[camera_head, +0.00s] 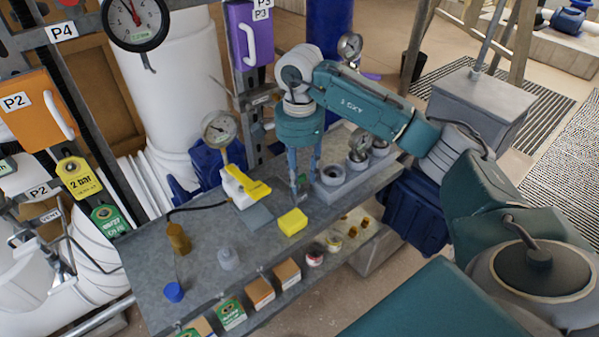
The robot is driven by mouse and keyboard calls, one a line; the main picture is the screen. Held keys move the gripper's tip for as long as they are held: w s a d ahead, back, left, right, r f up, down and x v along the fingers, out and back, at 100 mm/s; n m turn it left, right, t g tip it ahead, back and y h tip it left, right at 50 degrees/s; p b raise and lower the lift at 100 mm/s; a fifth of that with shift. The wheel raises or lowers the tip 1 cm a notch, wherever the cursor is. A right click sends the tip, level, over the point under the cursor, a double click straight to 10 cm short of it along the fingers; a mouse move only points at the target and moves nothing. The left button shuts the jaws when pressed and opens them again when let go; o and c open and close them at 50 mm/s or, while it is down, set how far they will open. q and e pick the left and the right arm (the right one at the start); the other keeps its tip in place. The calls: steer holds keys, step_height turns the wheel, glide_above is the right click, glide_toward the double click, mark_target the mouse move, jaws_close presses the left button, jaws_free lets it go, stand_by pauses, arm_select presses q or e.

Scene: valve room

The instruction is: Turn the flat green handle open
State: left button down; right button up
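I cannot make out a flat green handle for certain. A small, partly green item (302,182) shows below my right gripper, too small and covered to identify. My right gripper (306,182) points down over the grey bench (150,275), its two fingers apart with a gap between them. I see nothing clearly held, and cannot tell whether the fingertips touch anything. A green tag (109,219) hangs at the left, below a yellow "2 bar" tag (78,178). My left gripper does not show.
Purple (249,35) and orange (35,112) panels stand behind.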

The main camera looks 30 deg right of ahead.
steer(key=shift+w+f, duration=0.1)
steer(key=shift+c, duration=0.8)
jaws_close()
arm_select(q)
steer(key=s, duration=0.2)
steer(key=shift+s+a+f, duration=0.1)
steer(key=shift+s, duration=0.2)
